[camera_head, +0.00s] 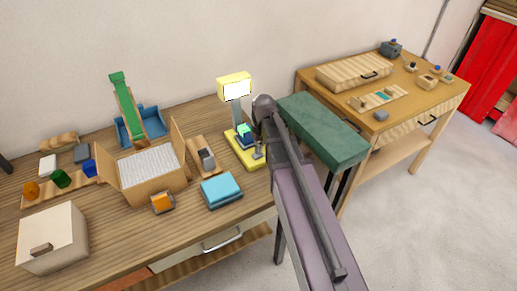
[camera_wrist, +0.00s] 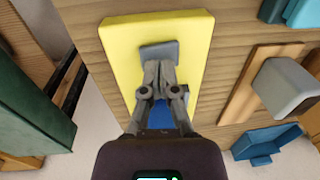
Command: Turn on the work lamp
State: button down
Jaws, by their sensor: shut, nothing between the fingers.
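The work lamp (camera_head: 234,86) stands at the back of the table, with a yellow head, a bright white face and a grey post. Its yellow base (camera_head: 246,157) lies flat; the base also fills the top middle of the wrist view (camera_wrist: 120,42). A grey switch plate (camera_wrist: 158,50) sits on the base. My gripper (camera_wrist: 160,66) is shut and empty, with its fingertips over the near edge of the plate. I cannot tell if they touch it. A blue part (camera_wrist: 160,116) shows behind the fingers, partly hidden. In the head view my arm hides part of the area.
A teal box (camera_head: 221,190) lies in front of the lamp. A grey block (camera_head: 207,158) on a wooden strip and an open carton (camera_head: 150,184) stand to the left. A green bench (camera_head: 325,130) is close on the right, beyond my arm.

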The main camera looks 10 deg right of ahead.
aim_at(254, 157)
notch_tip(254, 157, up, 13)
jog(key=a+p, duration=0.2)
jog(key=p, duration=1)
jog(key=shift+s+p, duration=0.3)
jog(key=shift+p, duration=0.1)
jog(key=shift+r, duration=0.1)
jog(key=s+d+f+m+h+b, duration=0.1)
jog(key=s+d+f+m+b, duration=0.1)
jog(key=s, duration=1)
jog(key=shift+s+d+m, duration=0.15)
jog(key=shift+d+m, duration=0.1)
jog(key=shift+m, duration=0.35)
